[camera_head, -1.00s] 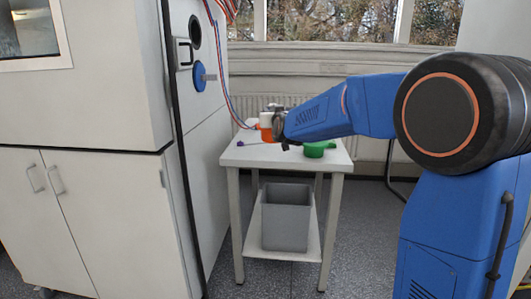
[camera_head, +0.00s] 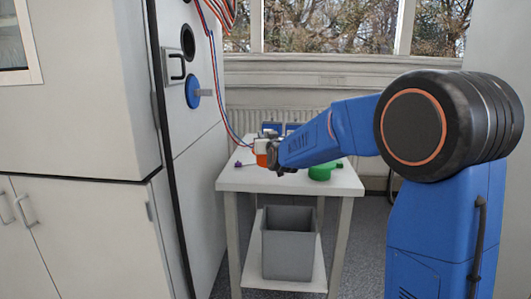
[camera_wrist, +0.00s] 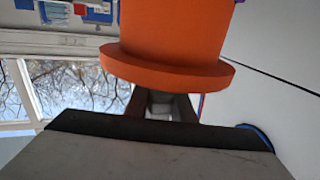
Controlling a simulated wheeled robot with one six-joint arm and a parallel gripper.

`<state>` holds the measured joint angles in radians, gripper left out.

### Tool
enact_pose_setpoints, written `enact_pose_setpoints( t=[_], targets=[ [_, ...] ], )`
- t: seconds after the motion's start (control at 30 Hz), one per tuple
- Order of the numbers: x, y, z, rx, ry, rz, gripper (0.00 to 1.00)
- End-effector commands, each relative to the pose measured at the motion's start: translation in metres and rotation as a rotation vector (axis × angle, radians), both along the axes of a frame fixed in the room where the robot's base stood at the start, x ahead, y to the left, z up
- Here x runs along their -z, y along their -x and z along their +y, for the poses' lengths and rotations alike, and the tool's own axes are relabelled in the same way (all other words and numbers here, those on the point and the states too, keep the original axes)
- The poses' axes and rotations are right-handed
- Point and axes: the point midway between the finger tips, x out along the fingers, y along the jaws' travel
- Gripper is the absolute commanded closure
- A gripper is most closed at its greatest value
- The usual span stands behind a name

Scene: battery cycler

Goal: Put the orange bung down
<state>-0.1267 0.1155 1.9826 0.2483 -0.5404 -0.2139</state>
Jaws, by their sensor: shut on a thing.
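The orange bung (camera_wrist: 170,45) fills the top middle of the wrist view, with its wide flange toward the camera. My gripper (camera_wrist: 160,105) is shut on it; the fingers show just below the flange. In the head view, a small part of the orange bung (camera_head: 262,159) shows beside my gripper (camera_head: 272,155), over the back left part of the white table (camera_head: 250,183). The head view does not make clear whether the bung touches the tabletop.
A green object (camera_head: 320,173) lies on the table, right of my gripper. A small purple item (camera_head: 238,164) lies at the left edge. A grey bin (camera_head: 288,245) stands on the lower shelf. A cabinet with a blue disc (camera_head: 192,92) on its side stands left. The table's front is clear.

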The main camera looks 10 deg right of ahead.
Motion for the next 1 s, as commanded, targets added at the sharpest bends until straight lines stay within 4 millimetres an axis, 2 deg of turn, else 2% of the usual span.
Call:
enact_pose_setpoints(
  t=[0.27,0.5,0.9,0.93,1.0],
  targets=[
    [0.019,0.0,0.0,0.001,0.0,0.0,1.0],
    [0.047,0.0,0.0,0.0,0.0,0.0,1.0],
    [0.051,0.0,0.0,0.0,0.0,-0.001,1.0],
    [0.052,0.0,0.0,0.0,0.0,0.0,0.73],
    [0.052,0.0,0.0,0.0,0.0,0.0,0.59]
  ],
)
